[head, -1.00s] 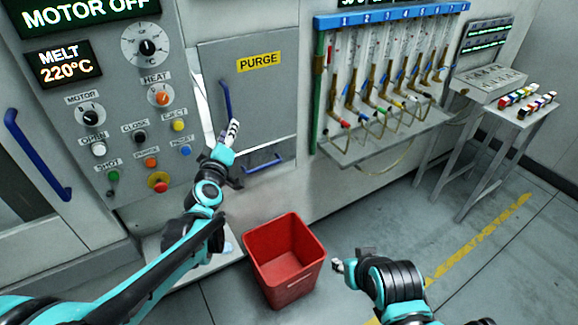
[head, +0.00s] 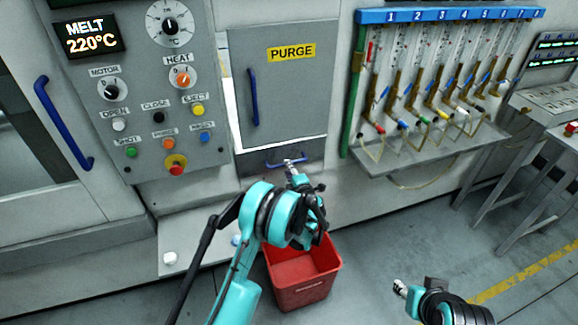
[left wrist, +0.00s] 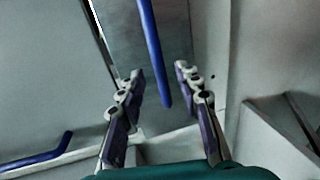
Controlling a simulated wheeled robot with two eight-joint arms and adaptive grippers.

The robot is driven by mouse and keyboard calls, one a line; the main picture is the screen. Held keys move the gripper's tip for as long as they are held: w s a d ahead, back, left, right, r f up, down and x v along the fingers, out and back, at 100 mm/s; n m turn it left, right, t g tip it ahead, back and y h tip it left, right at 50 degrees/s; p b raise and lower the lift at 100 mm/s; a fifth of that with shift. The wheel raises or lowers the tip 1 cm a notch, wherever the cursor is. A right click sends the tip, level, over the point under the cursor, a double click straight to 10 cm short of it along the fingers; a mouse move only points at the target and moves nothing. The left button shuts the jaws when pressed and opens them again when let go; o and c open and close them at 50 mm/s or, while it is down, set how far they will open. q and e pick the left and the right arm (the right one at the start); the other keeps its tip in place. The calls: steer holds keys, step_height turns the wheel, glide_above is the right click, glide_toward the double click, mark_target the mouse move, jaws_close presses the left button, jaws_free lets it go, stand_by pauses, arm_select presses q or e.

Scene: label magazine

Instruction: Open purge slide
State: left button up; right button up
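The purge slide is the grey front (head: 252,167) below the PURGE door (head: 300,95). It looks flush under the door, and its blue handle (head: 272,164) lies level across it. My left gripper (head: 293,170) is at this handle and hides part of it. In the left wrist view the fingers (left wrist: 160,112) are open and apart, and the blue handle (left wrist: 152,45) reaches between them in the picture. I cannot tell whether they touch it. My right gripper (head: 417,287) is low at the right, away from the machine, and its opening is unclear.
A red bin (head: 305,285) stands on the floor below my left gripper. The door's upright blue handle (head: 253,98) is above the slide; it also shows in the left wrist view (left wrist: 40,157). A button panel (head: 150,95) is at left. A hose rack's shelf (head: 430,147) juts out at right.

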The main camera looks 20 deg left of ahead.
arm_select(q)
steer(key=shift+b+x, duration=0.55)
steer(key=shift+x, duration=1.85)
jaws_close()
